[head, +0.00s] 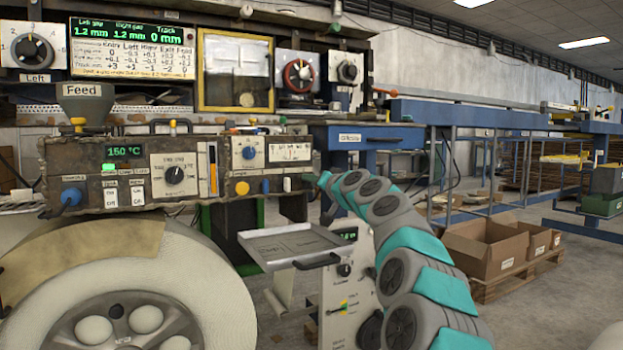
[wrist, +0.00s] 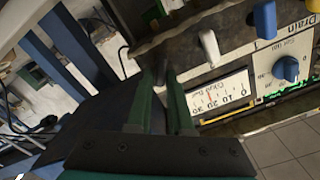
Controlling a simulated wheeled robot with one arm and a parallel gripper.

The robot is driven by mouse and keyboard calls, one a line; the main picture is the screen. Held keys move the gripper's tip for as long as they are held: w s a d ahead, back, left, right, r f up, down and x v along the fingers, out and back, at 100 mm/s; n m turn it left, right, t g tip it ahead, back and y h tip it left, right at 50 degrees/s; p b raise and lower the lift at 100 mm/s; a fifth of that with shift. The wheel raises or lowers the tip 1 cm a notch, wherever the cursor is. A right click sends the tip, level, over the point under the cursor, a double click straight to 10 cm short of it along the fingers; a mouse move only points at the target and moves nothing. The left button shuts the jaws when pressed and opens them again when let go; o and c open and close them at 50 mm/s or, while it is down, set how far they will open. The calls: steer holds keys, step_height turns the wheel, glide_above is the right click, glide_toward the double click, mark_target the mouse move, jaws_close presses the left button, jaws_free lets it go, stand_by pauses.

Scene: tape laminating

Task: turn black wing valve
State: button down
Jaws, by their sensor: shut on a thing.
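My gripper (wrist: 163,80) is shut on the black wing valve (wrist: 161,66) at the edge of the machine's lower panel. Only a small dark part of the valve shows at the fingertips in the wrist view; the green fingers hide most of it, and its angle cannot be told. In the head view my gripper (head: 314,180) reaches the right end of the control box, and the valve cannot be made out there.
Beside the valve are a white lever (wrist: 208,48), a blue lever (wrist: 265,19), a blue knob (wrist: 287,68) and a gauge (wrist: 217,97). A metal tray (head: 292,244) stands below the control box.

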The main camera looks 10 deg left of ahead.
steer(key=shift+w+d+f+m+p, duration=0.15)
steer(key=shift+m+p, duration=0.65)
steer(key=shift+m, duration=1.05)
steer(key=shift+s+f+m+p, duration=0.15)
steer(key=shift+m+p, duration=0.6)
steer(key=shift+m, duration=1.15)
steer(key=shift+w+d+f+m+p, duration=0.15)
steer(key=shift+m+p, duration=0.65)
steer(key=shift+m, duration=1.05)
steer(key=c, duration=0.9)
jaws_free()
steer(key=shift+b+v, duration=0.8)
steer(key=shift+v, duration=3.1)
